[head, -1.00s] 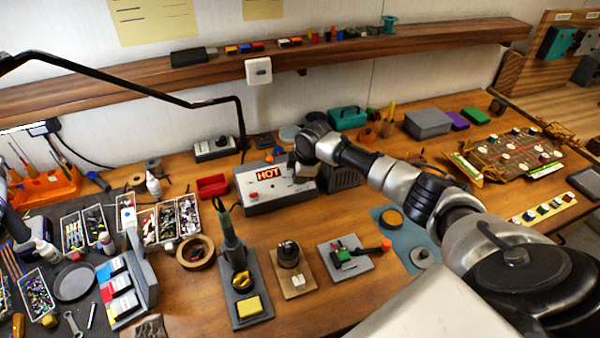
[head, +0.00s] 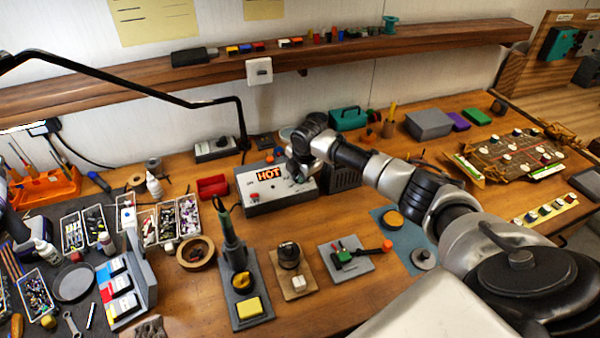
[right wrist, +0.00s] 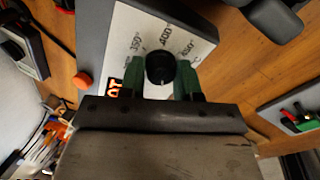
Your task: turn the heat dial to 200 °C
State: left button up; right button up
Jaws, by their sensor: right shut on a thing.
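The heat station is a grey box (head: 262,210) with a light sloped panel and a lit orange HOT sign (head: 269,174), on the bench near the wall. Its black round heat dial (right wrist: 160,68) shows in the right wrist view, with printed marks that look like 350, 400 and 450 around it. My right gripper (head: 301,174) is at the right part of the panel. In the right wrist view its green fingers (right wrist: 160,77) stand on both sides of the dial, shut on it. The dial's pointer direction is not clear. My left gripper is out of view.
A red knob (head: 254,197) sits on the panel's left. A red bin (head: 212,187) stands left of the station, and a dark vented box (head: 343,177) stands close on its right. A soldering iron in its stand (head: 235,255) is in front.

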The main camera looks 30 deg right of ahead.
dwell(0.4)
jog(key=o, duration=0.9)
jog(key=shift+o, duration=0.2)
jog(key=b+v, duration=0.2)
jog(key=v, duration=0.8)
jog(key=shift+r, duration=0.4)
jog(key=shift+s+f, duration=0.15)
